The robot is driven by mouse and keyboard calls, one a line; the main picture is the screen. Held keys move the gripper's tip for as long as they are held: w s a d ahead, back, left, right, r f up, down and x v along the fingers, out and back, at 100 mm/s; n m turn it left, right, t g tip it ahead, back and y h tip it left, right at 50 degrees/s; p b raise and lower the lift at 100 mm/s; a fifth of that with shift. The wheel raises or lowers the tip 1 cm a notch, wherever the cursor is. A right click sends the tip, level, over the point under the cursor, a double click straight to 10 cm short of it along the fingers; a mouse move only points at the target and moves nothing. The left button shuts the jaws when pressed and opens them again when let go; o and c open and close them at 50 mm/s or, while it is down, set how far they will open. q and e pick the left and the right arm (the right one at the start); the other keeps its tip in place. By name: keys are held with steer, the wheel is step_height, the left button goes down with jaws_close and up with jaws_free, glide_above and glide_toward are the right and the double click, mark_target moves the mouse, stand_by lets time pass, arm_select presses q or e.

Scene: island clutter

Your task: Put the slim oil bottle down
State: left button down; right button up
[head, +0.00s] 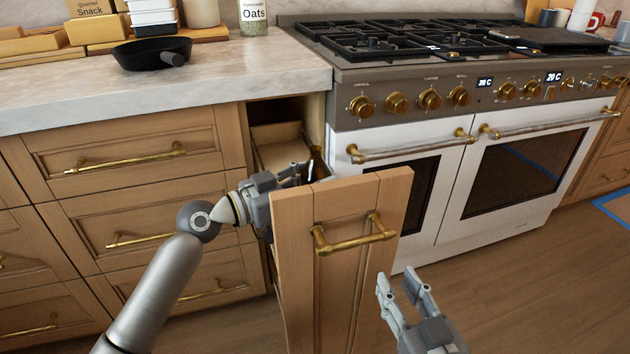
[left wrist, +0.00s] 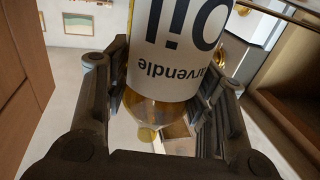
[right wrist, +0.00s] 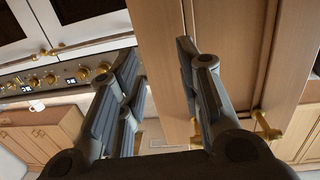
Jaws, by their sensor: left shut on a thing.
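The slim oil bottle (left wrist: 180,45) fills the upper middle of the left wrist view, with a white label reading "oil" and an amber part below it. My left gripper (left wrist: 165,110) is shut on the bottle, with a finger on each side. In the head view my left gripper (head: 300,174) is inside the open pull-out drawer (head: 280,140), behind its wooden front; the bottle is mostly hidden there. My right gripper (head: 402,285) is open and empty, in front of the drawer front and to the right of its handle. It also shows open in the right wrist view (right wrist: 165,75).
The wooden drawer front (head: 295,260) with a brass handle (head: 352,240) stands out from the cabinets. The white oven (head: 430,190) is right of it. A black pan (head: 152,52) and an oats jar (head: 253,16) stand on the marble counter (head: 230,75).

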arm_select(q)
steer(key=shift+f, duration=0.2)
arm_select(e)
steer(key=shift+a+r+t, duration=0.15)
steer(key=shift+r+t, duration=0.35)
steer(key=shift+r, duration=0.45)
stand_by(0.5)
arm_select(q)
steer(key=c, duration=0.5)
jaws_free()
steer(key=shift+c, duration=0.2)
steer(key=shift+a, duration=0.1)
arm_select(e)
steer(key=shift+f, duration=0.1)
arm_select(q)
steer(key=v, duration=1.2)
